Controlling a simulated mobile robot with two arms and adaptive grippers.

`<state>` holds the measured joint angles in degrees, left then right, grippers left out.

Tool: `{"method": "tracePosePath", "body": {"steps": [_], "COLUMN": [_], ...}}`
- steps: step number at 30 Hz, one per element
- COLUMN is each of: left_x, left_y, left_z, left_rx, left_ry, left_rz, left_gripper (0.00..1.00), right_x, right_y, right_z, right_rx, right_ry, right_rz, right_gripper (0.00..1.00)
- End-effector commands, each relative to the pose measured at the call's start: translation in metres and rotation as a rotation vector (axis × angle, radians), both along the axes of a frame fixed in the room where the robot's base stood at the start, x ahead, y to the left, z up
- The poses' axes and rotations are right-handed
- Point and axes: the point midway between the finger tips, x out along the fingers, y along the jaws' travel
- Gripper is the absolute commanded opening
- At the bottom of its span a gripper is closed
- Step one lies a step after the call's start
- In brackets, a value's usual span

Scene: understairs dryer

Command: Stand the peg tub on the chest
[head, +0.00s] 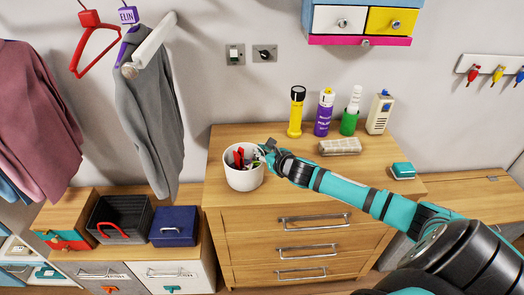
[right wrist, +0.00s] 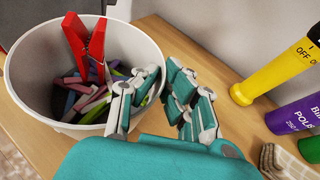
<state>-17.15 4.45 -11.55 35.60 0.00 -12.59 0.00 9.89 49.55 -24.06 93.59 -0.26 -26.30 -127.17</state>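The peg tub (head: 243,179) is a white round tub, upright over the left front part of the wooden chest's top (head: 300,170). It looks to rest there, though its underside is hidden. It holds a red clothes peg (right wrist: 88,45) and several coloured pegs (right wrist: 90,95). My right gripper (head: 266,151) is at the tub's right rim. In the right wrist view, one finger is inside the tub (right wrist: 20,90) and the other outside, with the wall pinched between them. My left gripper is not in view.
A beige folded cloth (head: 340,147) and a teal box (head: 403,170) lie right. A lower cabinet left holds a dark basket (head: 119,215) and blue box (head: 173,227).

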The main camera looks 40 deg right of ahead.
Motion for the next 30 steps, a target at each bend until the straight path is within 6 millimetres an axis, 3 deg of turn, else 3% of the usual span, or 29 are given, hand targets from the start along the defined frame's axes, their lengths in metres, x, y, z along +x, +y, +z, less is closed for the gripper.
{"method": "tracePosePath", "body": {"steps": [7, 13, 23, 30], "left_x": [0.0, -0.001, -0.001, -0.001], "left_y": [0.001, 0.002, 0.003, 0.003], "left_z": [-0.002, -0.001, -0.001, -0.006], "left_rx": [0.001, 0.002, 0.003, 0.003], "left_ry": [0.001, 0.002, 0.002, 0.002], "left_rz": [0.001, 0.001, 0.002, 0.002], "left_gripper": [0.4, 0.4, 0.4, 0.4], "right_x": [0.0, 0.0, -0.002, -0.039], "right_y": [0.0, 0.0, 0.0, 0.001], "right_z": [-0.002, -0.002, 0.001, 0.013], "right_rx": [-0.001, -0.001, -0.001, -0.006], "right_ry": [-0.001, 0.0, 0.0, 0.004], "right_rz": [0.0, 0.0, -0.001, 0.003], "right_gripper": [0.0, 0.29, 0.29, 0.29]}}
